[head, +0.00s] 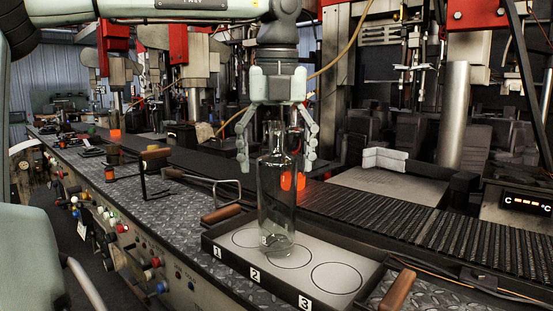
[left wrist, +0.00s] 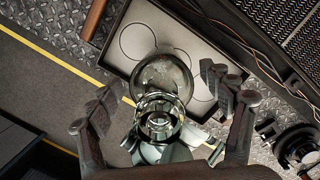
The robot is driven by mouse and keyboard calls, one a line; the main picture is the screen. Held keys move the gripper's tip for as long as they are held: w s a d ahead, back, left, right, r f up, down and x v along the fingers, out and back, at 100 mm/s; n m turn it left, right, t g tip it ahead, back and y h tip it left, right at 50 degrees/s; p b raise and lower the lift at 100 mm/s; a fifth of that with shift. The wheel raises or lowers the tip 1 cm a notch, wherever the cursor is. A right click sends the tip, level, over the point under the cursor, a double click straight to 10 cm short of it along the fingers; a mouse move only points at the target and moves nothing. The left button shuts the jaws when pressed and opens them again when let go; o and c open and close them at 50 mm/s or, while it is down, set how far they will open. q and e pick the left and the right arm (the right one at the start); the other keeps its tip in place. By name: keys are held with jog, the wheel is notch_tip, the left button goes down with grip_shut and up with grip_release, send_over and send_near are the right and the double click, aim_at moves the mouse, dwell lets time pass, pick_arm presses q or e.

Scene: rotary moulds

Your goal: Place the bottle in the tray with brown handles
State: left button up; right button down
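A clear glass bottle (head: 276,195) stands upright in the dark-rimmed tray (head: 228,263) with brown handles (head: 221,213), its base over the middle circle, by label 2. In the left wrist view, the bottle (left wrist: 163,75) is seen from above and covers part of the tray (left wrist: 112,52). My left gripper (head: 277,158) is above the bottle, pointing down. Its fingers are spread wide on either side of the neck, with gaps visible, so it is open. It also shows open in the left wrist view (left wrist: 160,115). My right gripper is not in view.
A ribbed conveyor (head: 430,235) runs behind the tray, with orange glowing pieces (head: 290,180) behind the bottle. Another brown-handled wire tool (head: 155,160) is further left on the metal bench. Machinery crowds the back. Circles 1 and 3 of the tray look bare.

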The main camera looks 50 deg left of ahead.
aim_at(277, 122)
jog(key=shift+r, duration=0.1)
pick_arm(q)
jog(key=shift+r, duration=0.25)
jog(key=r, duration=0.7)
jog(key=s+d+r+p, duration=0.1)
jog(key=r, duration=0.2)
jog(key=shift+d+r, duration=0.1)
jog(key=shift+r, duration=0.15)
jog(key=shift+d+r, duration=0.1)
jog(key=shift+r, duration=0.45)
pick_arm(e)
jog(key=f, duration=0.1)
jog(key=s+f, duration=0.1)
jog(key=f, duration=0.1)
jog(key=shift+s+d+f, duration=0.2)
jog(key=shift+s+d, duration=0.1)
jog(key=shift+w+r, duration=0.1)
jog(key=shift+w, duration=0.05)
